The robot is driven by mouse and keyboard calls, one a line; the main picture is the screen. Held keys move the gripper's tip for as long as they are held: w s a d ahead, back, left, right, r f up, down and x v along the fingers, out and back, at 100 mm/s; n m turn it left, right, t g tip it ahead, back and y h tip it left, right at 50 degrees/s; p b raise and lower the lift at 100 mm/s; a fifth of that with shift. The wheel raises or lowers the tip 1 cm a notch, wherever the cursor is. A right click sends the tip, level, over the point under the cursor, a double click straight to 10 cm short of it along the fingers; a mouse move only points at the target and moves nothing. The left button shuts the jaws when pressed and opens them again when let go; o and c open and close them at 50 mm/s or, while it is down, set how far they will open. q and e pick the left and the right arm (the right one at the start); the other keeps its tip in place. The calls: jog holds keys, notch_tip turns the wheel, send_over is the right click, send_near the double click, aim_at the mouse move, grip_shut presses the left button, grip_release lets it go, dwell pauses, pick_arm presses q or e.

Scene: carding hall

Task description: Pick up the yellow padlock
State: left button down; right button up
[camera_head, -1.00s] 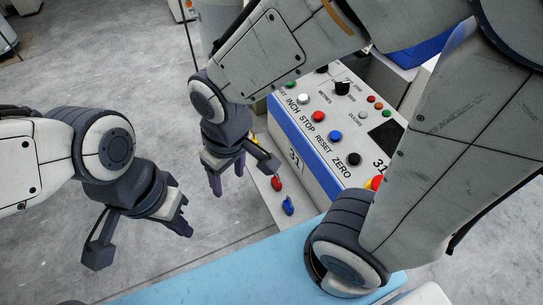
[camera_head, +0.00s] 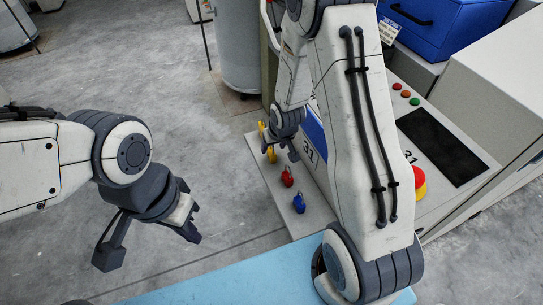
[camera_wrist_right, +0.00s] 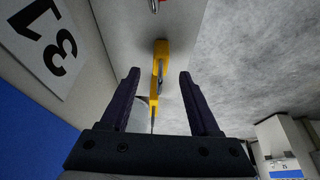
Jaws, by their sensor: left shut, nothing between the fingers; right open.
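The yellow padlock (camera_head: 271,155) is at the far end of a row on the pale ledge, partly hidden by my right gripper in the head view. My right gripper (camera_head: 280,153) is open at it, pointing down. In the right wrist view the yellow padlock (camera_wrist_right: 160,58) shows between the two open fingers, with a gap on each side. Its far part extends past the fingertips. My left gripper (camera_head: 190,224) is shut and empty, off to the left over the floor.
A red padlock (camera_head: 287,177) and a blue padlock (camera_head: 299,203) stand on the same ledge (camera_head: 318,221), nearer to me. The control console (camera_head: 447,150) with a red mushroom button (camera_head: 419,183) is right of my right arm. Open grey floor lies to the left.

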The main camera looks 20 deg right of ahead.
aim_at(272, 151)
jog(key=x, duration=0.5)
jog(key=shift+s+f+b, duration=0.1)
jog(key=shift+s+b, duration=0.05)
jog(key=shift+b, duration=0.15)
grip_shut()
